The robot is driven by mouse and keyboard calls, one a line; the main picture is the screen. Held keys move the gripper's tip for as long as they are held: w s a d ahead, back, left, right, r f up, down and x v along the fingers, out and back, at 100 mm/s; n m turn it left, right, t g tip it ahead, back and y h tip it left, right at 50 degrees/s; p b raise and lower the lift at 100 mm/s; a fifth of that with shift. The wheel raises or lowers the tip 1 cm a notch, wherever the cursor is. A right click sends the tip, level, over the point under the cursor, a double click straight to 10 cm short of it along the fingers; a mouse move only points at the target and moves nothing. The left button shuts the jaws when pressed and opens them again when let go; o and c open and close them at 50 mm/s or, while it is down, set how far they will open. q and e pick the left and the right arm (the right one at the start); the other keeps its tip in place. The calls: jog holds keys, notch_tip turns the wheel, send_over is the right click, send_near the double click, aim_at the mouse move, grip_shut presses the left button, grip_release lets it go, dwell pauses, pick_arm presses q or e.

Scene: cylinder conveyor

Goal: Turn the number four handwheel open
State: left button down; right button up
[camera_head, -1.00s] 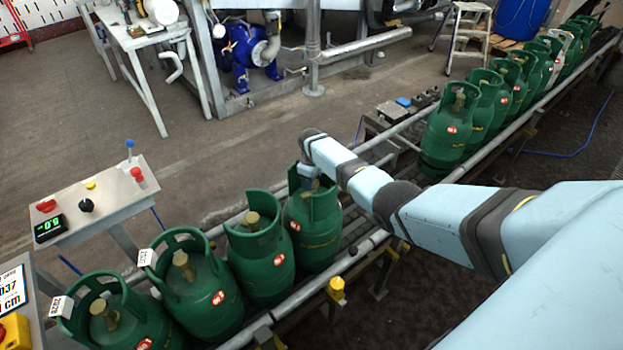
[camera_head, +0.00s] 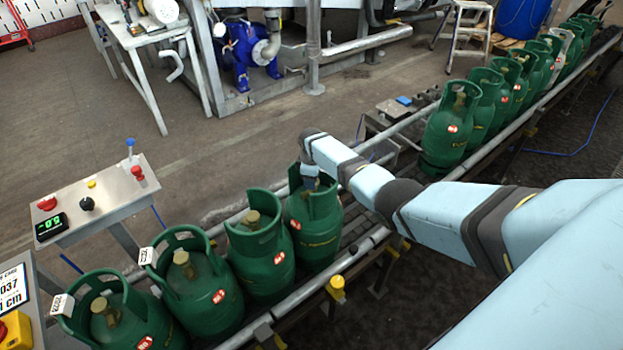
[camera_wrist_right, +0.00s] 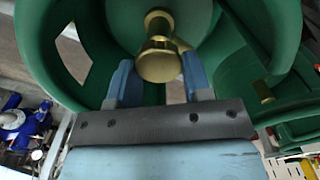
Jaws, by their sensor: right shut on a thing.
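The fourth green cylinder (camera_head: 314,228) from the left in the near group stands upright on the conveyor, with a collar around its top. My right gripper (camera_head: 310,184) reaches down into this collar, which partly hides it in the head view. In the right wrist view, the blue fingers of my right gripper (camera_wrist_right: 160,80) stand on either side of the brass handwheel (camera_wrist_right: 160,64) and are shut on it. The brass valve stem shows behind it. How far the wheel is turned cannot be told. My left gripper is not in view.
Three more green cylinders with brass valves stand to the left, including one beside the held one (camera_head: 261,255). A control box (camera_head: 100,200) with buttons stands behind them. Several cylinders (camera_head: 450,128) stand farther along the conveyor. A grey rail (camera_head: 315,291) runs along the near side.

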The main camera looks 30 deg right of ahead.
jog(key=o, duration=0.9)
jog(key=shift+o, duration=0.2)
notch_tip(320, 180, up, 14)
jog(key=p, duration=0.1)
